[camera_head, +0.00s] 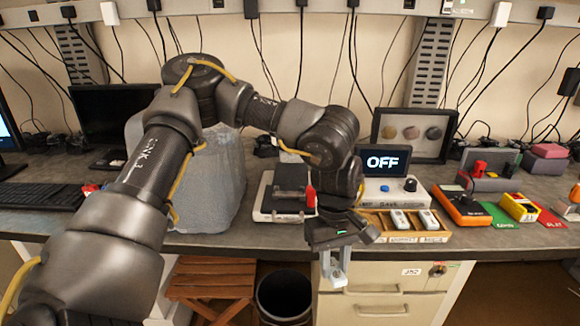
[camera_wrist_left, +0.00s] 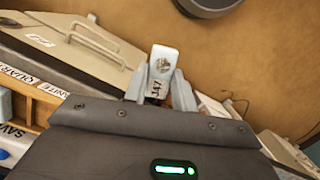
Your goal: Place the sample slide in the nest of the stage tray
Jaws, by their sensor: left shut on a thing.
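My left gripper (camera_head: 335,275) points down in front of the bench's front edge, below the bench top. In the left wrist view its pale fingers (camera_wrist_left: 158,88) are shut on the sample slide (camera_wrist_left: 164,60), a small whitish plate with a grey round spot and a dark printed label. A wooden slide rack (camera_head: 378,228) with white slides in it stands on the bench just right of the gripper. My right gripper is out of view.
A box with an OFF screen (camera_head: 385,163) stands behind the rack. An orange device (camera_head: 462,208) and a yellow one (camera_head: 519,208) are to the right. Drawers (camera_head: 392,283), a bin (camera_head: 284,298) and a wooden stool (camera_head: 212,279) are below the bench.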

